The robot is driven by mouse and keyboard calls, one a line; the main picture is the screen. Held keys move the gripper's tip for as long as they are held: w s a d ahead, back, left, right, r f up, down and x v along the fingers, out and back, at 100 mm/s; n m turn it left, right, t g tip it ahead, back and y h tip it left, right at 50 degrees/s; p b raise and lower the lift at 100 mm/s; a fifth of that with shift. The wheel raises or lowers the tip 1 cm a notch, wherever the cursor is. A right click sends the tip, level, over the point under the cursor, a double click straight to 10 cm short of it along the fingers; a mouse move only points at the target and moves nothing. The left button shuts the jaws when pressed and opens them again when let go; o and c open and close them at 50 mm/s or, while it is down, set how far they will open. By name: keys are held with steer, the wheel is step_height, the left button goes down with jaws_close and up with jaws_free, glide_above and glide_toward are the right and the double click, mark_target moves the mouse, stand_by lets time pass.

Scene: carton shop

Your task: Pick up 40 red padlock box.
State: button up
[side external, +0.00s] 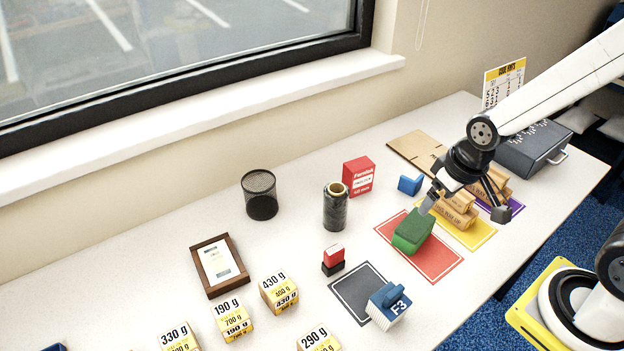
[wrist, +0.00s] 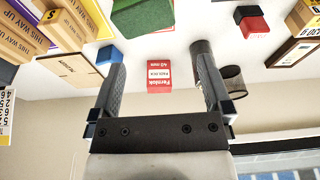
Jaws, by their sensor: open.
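The red padlock box (side external: 358,176) stands upright on the white table near the wall, with a white label on its front. It also shows upside down in the wrist view (wrist: 160,76), between my two fingers in the picture and beyond them. My gripper (side external: 463,207) is open and empty, above the red and yellow mats, to the right of the box and apart from it. Both fingers (wrist: 161,66) show in the wrist view with nothing between them. The box is not hidden in the side view.
A black wrap roll (side external: 336,208) stands close to the box's left, with a mesh bin (side external: 261,196) further left. A small blue block (side external: 410,185) lies to its right. A green block (side external: 412,231) sits on the red mat (side external: 438,262). Brown cartons (side external: 455,211) lie under my gripper.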

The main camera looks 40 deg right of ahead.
steer(key=w+a+r+m+t+h, duration=0.1)
steer(key=w+a+m+t+h, duration=0.25)
steer(key=w, duration=1.05)
steer(key=w+r+m+t+h, duration=0.15)
steer(key=w+m+t, duration=0.35)
steer(key=w, duration=0.9)
steer(key=m+g+h, duration=0.7)
steer(key=g, duration=0.2)
glide_toward(358, 165)
steer(key=x, duration=0.2)
steer(key=shift+x, duration=1.3)
steer(key=shift+f, duration=0.1)
steer(key=shift+x, duration=2.6)
